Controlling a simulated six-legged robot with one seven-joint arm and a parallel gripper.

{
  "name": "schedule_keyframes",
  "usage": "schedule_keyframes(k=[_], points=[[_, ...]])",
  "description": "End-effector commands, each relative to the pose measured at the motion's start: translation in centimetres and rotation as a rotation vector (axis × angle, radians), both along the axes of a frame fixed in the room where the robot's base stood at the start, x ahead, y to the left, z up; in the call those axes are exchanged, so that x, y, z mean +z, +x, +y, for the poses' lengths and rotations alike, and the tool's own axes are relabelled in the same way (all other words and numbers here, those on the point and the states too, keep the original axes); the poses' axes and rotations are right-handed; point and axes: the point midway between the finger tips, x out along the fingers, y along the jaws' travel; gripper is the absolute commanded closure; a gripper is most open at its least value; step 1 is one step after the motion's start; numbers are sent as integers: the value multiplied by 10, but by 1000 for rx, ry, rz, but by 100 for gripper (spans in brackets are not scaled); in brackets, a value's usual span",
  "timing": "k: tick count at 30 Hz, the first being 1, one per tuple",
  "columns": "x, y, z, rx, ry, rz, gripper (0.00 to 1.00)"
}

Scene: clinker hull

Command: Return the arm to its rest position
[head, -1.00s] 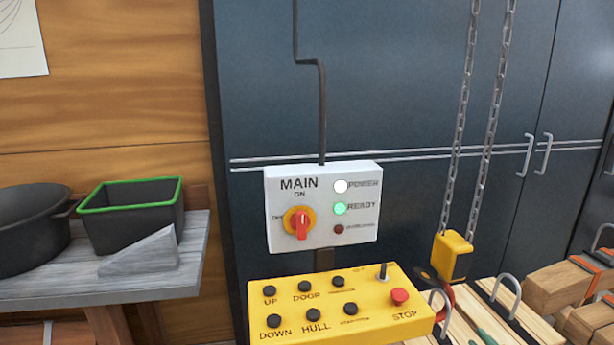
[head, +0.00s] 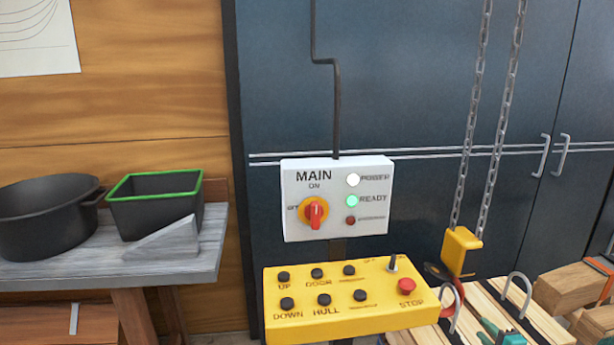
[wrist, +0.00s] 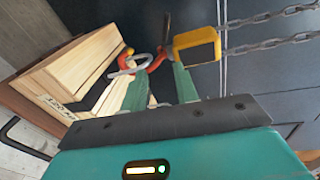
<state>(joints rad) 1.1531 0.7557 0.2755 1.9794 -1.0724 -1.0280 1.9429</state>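My gripper (head: 496,332) shows as a small teal piece at the bottom right edge of the head view, in front of the wooden load. In the wrist view my gripper (wrist: 161,72) has its two green fingers apart with nothing between them. The yellow hoist block (wrist: 197,44) with its red hook (wrist: 157,60) and a grey lifting loop (wrist: 130,66) appear beyond the fingertips. Most of the arm is out of view.
A yellow control box (head: 345,300) stands below the white MAIN panel (head: 338,200), whose white and green lamps are lit. Chains (head: 503,120) hang before dark cabinets (head: 420,90). A bench (head: 180,262) with black containers stands left. Timber (head: 565,288) lies at right.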

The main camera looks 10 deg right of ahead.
Motion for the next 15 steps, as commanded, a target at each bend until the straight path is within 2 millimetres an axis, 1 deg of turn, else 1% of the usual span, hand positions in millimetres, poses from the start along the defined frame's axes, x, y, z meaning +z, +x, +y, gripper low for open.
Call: schedule_keyframes(k=[1,5,8,9,12,14,15], points=[[9,7,6,4,-51,24,70],[28,20,20,2,-201,107,70],[49,30,36,2,-348,187,70],[59,32,44,4,-414,224,70],[85,35,66,11,-570,312,70],[100,34,80,19,-657,365,70],[110,32,90,26,-711,398,70]])
